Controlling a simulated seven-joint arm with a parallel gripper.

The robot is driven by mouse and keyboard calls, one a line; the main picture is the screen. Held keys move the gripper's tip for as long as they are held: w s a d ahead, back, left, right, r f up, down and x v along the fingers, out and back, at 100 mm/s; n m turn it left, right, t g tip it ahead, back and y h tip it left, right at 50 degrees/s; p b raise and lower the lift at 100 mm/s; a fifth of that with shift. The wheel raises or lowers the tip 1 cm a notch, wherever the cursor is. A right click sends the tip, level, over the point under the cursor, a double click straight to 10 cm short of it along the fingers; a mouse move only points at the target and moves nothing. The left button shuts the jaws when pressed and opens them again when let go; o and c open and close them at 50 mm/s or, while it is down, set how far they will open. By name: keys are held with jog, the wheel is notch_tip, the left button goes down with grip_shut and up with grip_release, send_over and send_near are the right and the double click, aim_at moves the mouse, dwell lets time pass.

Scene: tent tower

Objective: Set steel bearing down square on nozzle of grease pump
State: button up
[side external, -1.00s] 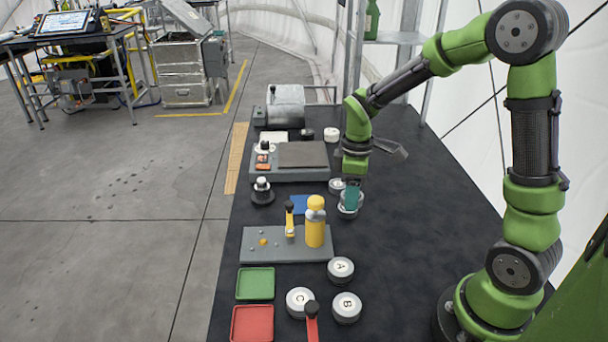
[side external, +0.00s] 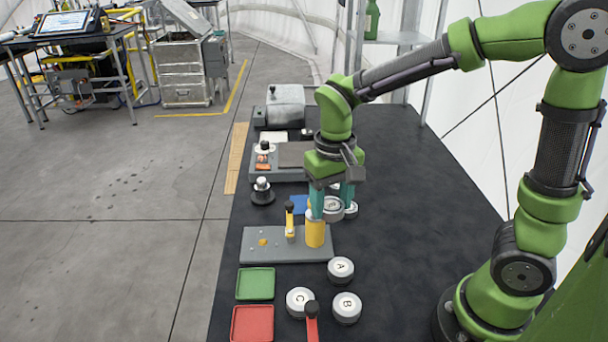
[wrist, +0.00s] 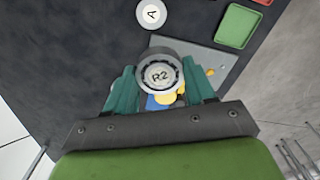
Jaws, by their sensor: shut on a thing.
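In the side view the bearing (side external: 333,210) is between the fingers, just right of the upper part of the grease pump (side external: 315,234). The pump is a yellow upright cylinder on a grey plate (side external: 262,247). A finger hides its top and nozzle in the side view. In the wrist view, yellow (wrist: 172,99) shows partly behind the bearing. I cannot tell whether the bearing touches the pump.
Bearings A (side external: 341,268), B (side external: 347,306) and C (side external: 299,299) lie in front. Another pale ring (side external: 351,210) is behind the held bearing. Green (side external: 255,283) and red (side external: 252,323) trays are front left. The mat's right is clear.

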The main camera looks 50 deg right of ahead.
jog(key=shift+s+a+m, duration=0.25)
jog(key=shift+a+m, duration=0.25)
jog(key=shift+s+a+m, duration=0.25)
jog(key=shift+a+m, duration=0.25)
notch_tip(320, 180, down, 8)
send_over(263, 242)
notch_tip(263, 242, down, 2)
jog(key=shift+s, duration=0.1)
jog(key=shift+f, duration=1.75)
jog(key=shift+f, duration=0.1)
jog(key=shift+f, duration=0.1)
jog(key=o, duration=1.1)
jog(key=shift+o, duration=0.2)
